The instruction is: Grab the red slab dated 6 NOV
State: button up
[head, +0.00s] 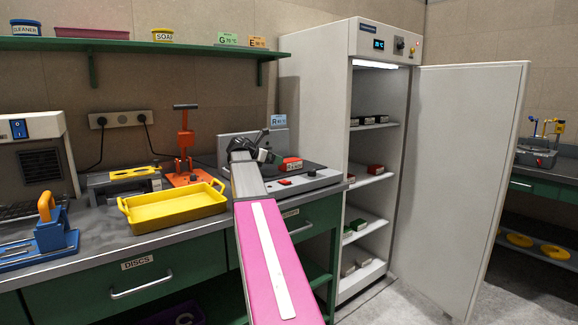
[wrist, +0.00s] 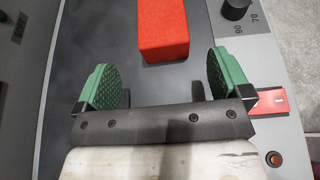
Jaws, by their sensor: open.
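A red slab (head: 291,163) lies on the dark plate of the grey bench unit. A small pale marking shows on its side, too small to read, so I cannot tell its date. In the wrist view the red slab (wrist: 163,30) lies just beyond my gripper (wrist: 168,82), roughly in line with the gap between the green pads. My gripper is open and empty, and its pads do not touch the slab. In the head view my gripper (head: 266,156) is just left of the slab. Another reddish slab (head: 376,168) sits on a shelf of the open cabinet.
The tall white cabinet (head: 318,110) stands right of the bench, its door (head: 470,180) wide open, with several slabs on its shelves. A yellow tray (head: 172,212) and an orange press (head: 185,150) stand left of my arm. A knob (wrist: 235,8) flanks the dark plate.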

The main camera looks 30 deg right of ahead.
aim_at(287, 160)
jog(key=x, duration=0.8)
jog(key=shift+s+d, duration=0.15)
jog(key=shift+d, duration=0.1)
jog(key=c, duration=1.2)
